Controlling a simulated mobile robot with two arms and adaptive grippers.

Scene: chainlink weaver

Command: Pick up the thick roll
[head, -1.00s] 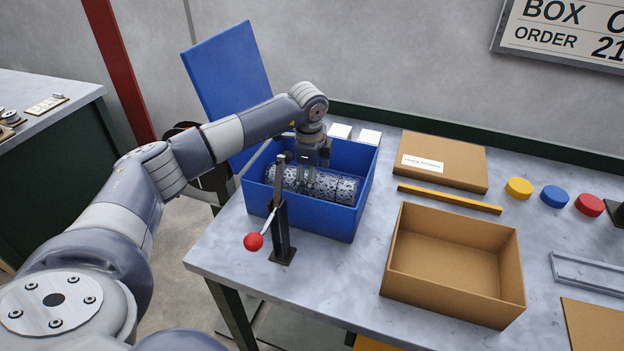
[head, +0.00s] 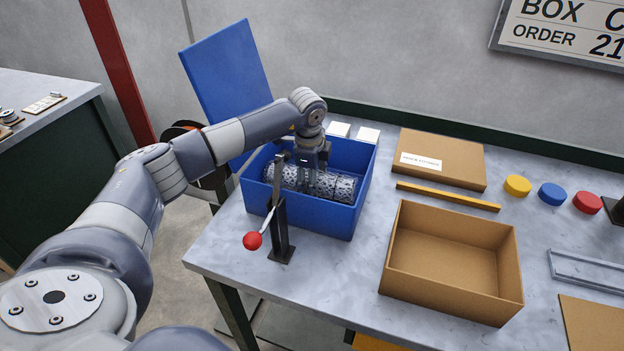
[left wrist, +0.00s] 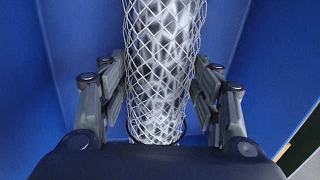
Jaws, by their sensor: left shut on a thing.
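The thick roll (head: 343,187) is a fat cylinder of silvery chain-link mesh. It lies lengthwise in the blue bin (head: 325,219) on the table. My left gripper (head: 310,186) points straight down into the bin and is shut on the roll around its middle. In the left wrist view the mesh roll (left wrist: 160,60) runs between the two fingers (left wrist: 164,112), one on each side. The fingertips are hidden beside the roll. The roll appears to be still down in the bin. My right gripper is not in view.
A black post with a red-knobbed lever (head: 253,241) stands right in front of the bin. A blue panel (head: 232,85) rises behind it. An open cardboard box (head: 455,305) and a yellow bar (head: 447,197) are to the right, with a closed carton (head: 445,150) behind.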

